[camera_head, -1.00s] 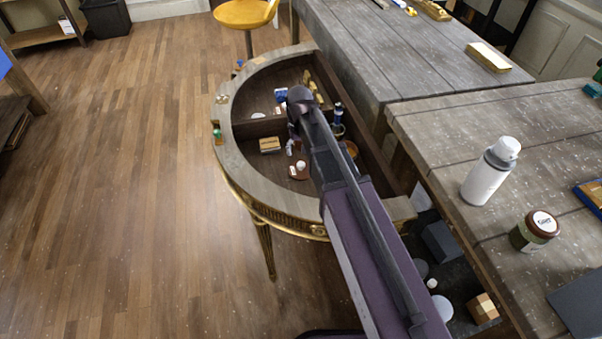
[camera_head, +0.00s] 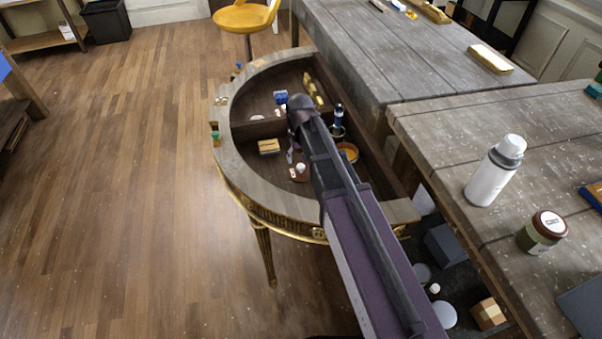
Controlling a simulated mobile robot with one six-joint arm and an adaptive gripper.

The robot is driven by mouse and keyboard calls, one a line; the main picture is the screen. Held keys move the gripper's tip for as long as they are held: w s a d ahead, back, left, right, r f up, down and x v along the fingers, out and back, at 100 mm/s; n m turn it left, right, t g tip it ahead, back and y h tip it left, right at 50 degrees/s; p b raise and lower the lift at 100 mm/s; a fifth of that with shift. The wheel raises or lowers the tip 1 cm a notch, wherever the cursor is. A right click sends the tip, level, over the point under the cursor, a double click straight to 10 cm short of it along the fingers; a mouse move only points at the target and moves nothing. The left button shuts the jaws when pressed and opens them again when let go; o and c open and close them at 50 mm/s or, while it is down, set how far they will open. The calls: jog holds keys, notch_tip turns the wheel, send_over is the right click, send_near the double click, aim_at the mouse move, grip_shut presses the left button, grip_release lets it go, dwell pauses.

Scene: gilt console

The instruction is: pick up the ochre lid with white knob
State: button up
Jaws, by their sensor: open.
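An ochre round thing (camera_head: 348,150), which may be the lid, lies in the right part of the half-round gilt console (camera_head: 240,165). My arm partly covers it, and I cannot make out a white knob on it. My gripper (camera_head: 291,156) is small and mostly hidden behind my arm. It is open over the console's front compartment, left of the ochre thing and beside a reddish-brown piece with a white top (camera_head: 300,168).
The console's raised rim and inner divider surround several small items. A grey workbench (camera_head: 440,130) stands close on the right. The wooden floor at left is clear.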

aim_at(301, 166)
jog(key=shift+s+d+f+b, duration=0.1)
jog(key=shift+s+f+b, duration=0.05)
jog(key=shift+f+b, duration=1.75)
jog(key=shift+f, duration=0.15)
grip_shut()
